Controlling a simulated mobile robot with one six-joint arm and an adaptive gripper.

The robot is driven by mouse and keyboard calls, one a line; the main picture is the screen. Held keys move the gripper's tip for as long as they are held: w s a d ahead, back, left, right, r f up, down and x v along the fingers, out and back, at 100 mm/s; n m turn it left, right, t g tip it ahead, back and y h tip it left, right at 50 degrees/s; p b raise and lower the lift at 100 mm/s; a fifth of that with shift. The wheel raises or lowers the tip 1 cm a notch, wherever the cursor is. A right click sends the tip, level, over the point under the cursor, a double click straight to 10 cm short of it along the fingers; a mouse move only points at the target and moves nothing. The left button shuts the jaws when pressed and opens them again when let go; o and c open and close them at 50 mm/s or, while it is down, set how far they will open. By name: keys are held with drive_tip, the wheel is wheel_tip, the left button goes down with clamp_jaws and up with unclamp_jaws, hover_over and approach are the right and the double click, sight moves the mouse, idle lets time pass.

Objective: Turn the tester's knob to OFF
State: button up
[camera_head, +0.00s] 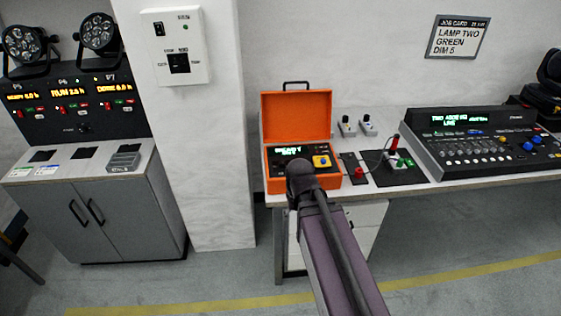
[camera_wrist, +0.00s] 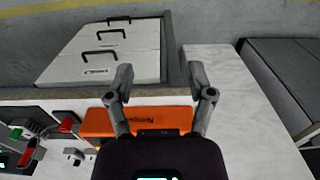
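The tester (camera_head: 297,110) is an orange case with its lid raised, standing on the workbench in the head view. The tester's orange front (camera_wrist: 160,121) shows between and beside the fingers. The knob is not visible there.
Right of the tester are a dark pad with red and green connectors (camera_head: 398,163) and a lighting console (camera_head: 485,140). Drawers (camera_wrist: 105,55) are under the bench. A white pillar (camera_head: 205,130) and a grey cabinet (camera_head: 100,215) stand to the left. A job card (camera_head: 457,37) hangs on the wall.

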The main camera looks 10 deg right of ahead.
drive_tip(key=w+r+m+p, duration=0.3)
drive_tip(key=w+m, duration=0.2)
drive_tip(key=w, duration=0.2)
drive_tip(key=w+r+m+p, duration=0.2)
drive_tip(key=w+r+m, duration=0.15)
drive_tip(key=w, duration=0.45)
wheel_tip(320, 180, up, 4)
drive_tip(key=r+m+p, duration=0.1)
drive_tip(key=m+p, duration=0.5)
drive_tip(key=m, duration=0.6)
hover_over(282, 162)
drive_tip(key=shift+w+d+f+g, duration=0.1)
drive_tip(key=shift+w+f+g, duration=0.2)
drive_tip(key=shift+w, duration=0.15)
drive_tip(key=shift+f+b, duration=0.15)
drive_tip(key=shift+b, duration=0.3)
drive_tip(key=f+b, duration=1.3)
drive_tip(key=shift+s+f, duration=0.2)
drive_tip(key=shift+s, duration=0.2)
clamp_jaws()
